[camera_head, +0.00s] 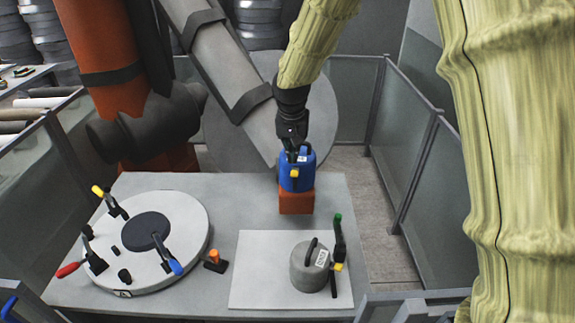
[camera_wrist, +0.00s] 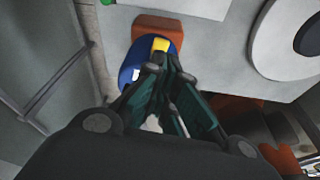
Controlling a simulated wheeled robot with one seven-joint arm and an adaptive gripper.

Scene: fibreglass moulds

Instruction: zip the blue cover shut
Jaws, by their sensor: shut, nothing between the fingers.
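The blue cover (camera_head: 302,183) sits on an orange block (camera_head: 297,204) at the back of the grey table. A yellow tab (camera_head: 294,174) shows on its front face, and a small white label is near its top. In the wrist view the blue cover (camera_wrist: 128,72) is partly hidden behind my fingers, with the yellow tab (camera_wrist: 161,45) just beyond the tips. My gripper (camera_head: 298,156) points down at the top of the cover, with its fingers shut and empty. Whether the fingertips touch the cover, and how the zip stands, I cannot tell.
A round white mould (camera_head: 185,225) with several clamps covers the table's left. A small orange-topped clamp (camera_head: 214,260) stands beside it. A grey cylinder (camera_head: 306,275) with a green-tipped clamp (camera_head: 337,235) is on a pale board (camera_head: 262,285) at front right. Glass panels flank the table.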

